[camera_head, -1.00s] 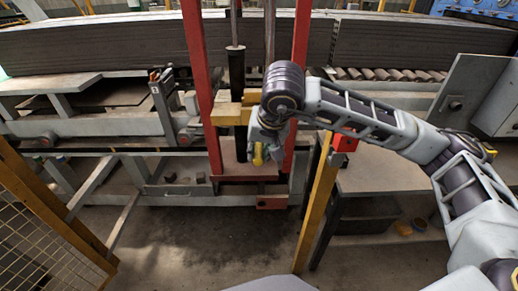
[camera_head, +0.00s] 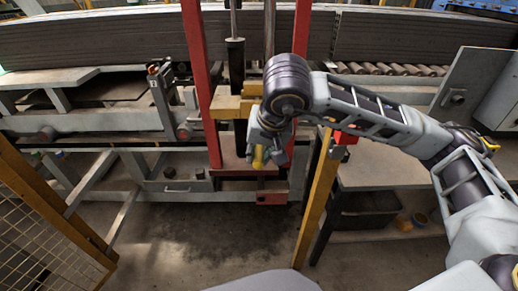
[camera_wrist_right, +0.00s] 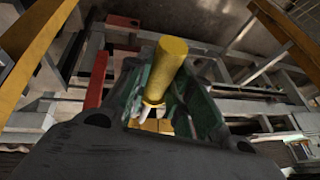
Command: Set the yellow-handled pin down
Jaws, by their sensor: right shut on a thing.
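The yellow-handled pin (camera_head: 259,157) shows below my right gripper (camera_head: 262,140) in the head view, in front of the red frame. In the right wrist view its yellow cylindrical handle (camera_wrist_right: 165,70) stands out between the green-lined fingers of the right gripper (camera_wrist_right: 160,105). The gripper is shut on it. A pale shaft shows just under the handle; the rest of the pin is hidden by the fingers and wrist. I cannot tell from these views whether the pin touches anything below. My left gripper is not in view.
A red upright frame (camera_head: 201,80) with yellow blocks (camera_head: 228,104) stands behind the gripper. A yellow post (camera_head: 318,200) and a grey table (camera_head: 385,170) are at the right. A mesh fence (camera_head: 40,220) is at the left. The floor (camera_head: 200,235) in front is clear.

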